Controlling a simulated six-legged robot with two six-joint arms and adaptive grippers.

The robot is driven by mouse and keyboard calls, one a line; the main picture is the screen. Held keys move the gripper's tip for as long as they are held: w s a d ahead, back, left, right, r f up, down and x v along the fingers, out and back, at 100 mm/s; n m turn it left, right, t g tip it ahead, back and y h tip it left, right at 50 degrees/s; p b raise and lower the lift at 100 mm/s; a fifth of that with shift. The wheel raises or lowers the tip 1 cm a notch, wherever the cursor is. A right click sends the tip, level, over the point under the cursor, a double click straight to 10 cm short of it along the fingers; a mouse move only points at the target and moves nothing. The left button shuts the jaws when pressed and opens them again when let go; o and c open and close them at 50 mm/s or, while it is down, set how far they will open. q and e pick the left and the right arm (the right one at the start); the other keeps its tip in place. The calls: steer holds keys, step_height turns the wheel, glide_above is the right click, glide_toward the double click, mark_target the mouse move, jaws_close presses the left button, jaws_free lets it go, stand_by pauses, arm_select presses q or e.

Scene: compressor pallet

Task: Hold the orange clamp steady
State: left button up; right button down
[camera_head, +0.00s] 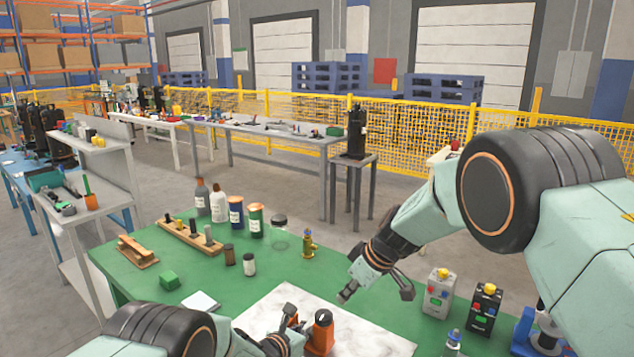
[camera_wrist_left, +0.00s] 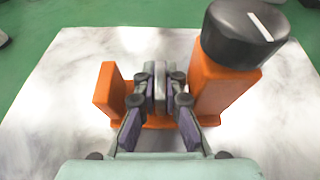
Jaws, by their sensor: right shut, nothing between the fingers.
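The orange clamp (camera_head: 321,334) stands on a white marbled sheet at the front of the green table. In the left wrist view the clamp (camera_wrist_left: 223,95) has a shorter post on the left, a taller one on the right and a black knob on top. My left gripper (camera_wrist_left: 160,82) reaches between the two posts, its fingers close together around a grey part. I cannot tell whether that part is gripped or belongs to the fingers. My right gripper (camera_head: 376,291) is shut and empty above the table, right of the clamp and apart from it.
The white sheet (camera_head: 262,314) lies on the green table (camera_head: 140,282). Two battery-like boxes (camera_head: 438,295) stand right of my right gripper.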

arm_select(q)
steer(key=o, duration=0.5)
steer(key=shift+c, duration=0.2)
steer(key=shift+s, duration=0.1)
